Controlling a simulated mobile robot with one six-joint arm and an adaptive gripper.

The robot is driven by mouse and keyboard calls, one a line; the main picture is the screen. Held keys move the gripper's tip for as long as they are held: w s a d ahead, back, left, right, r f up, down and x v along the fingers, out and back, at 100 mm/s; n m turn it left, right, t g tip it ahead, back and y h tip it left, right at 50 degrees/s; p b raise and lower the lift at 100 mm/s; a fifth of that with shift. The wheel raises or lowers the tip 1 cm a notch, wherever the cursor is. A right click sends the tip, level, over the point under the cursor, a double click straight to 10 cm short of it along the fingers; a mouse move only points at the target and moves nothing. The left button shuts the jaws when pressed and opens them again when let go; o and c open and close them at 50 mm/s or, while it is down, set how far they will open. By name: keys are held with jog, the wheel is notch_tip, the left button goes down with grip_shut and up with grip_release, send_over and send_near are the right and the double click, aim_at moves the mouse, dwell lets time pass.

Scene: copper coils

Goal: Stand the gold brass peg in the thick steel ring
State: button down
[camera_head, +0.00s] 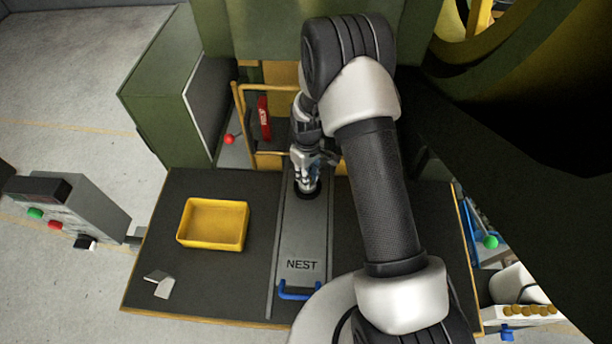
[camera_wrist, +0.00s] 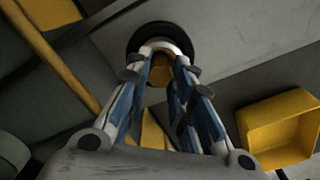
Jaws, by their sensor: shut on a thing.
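My gripper (camera_wrist: 161,66) points down at the grey plate, its fingertips shut on the gold brass peg (camera_wrist: 161,74). The peg shows between the fingers in the wrist view; its lower end is hidden. A round dark ring (camera_wrist: 136,40), likely the thick steel ring, lies on the plate just beyond the fingertips. A pale curved band shows inside it. In the head view my gripper (camera_head: 307,178) is right above the dark ring (camera_head: 307,194), and the peg cannot be made out. I cannot tell whether the peg is inside the ring.
The grey plate (camera_head: 303,235) marked NEST has a blue handle (camera_head: 300,293) at its near end. A yellow tray (camera_head: 213,224) stands left on the dark table, with a small grey bracket (camera_head: 158,283) nearer. A yellow frame (camera_head: 238,118) and green machine housing stand behind.

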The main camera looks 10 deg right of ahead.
jog(key=shift+s+d, duration=0.1)
jog(key=shift+d, duration=0.05)
jog(key=shift+f+b, duration=0.35)
jog(key=shift+b, duration=0.1)
jog(key=c, duration=1.4)
grip_release()
jog(key=shift+r, duration=0.15)
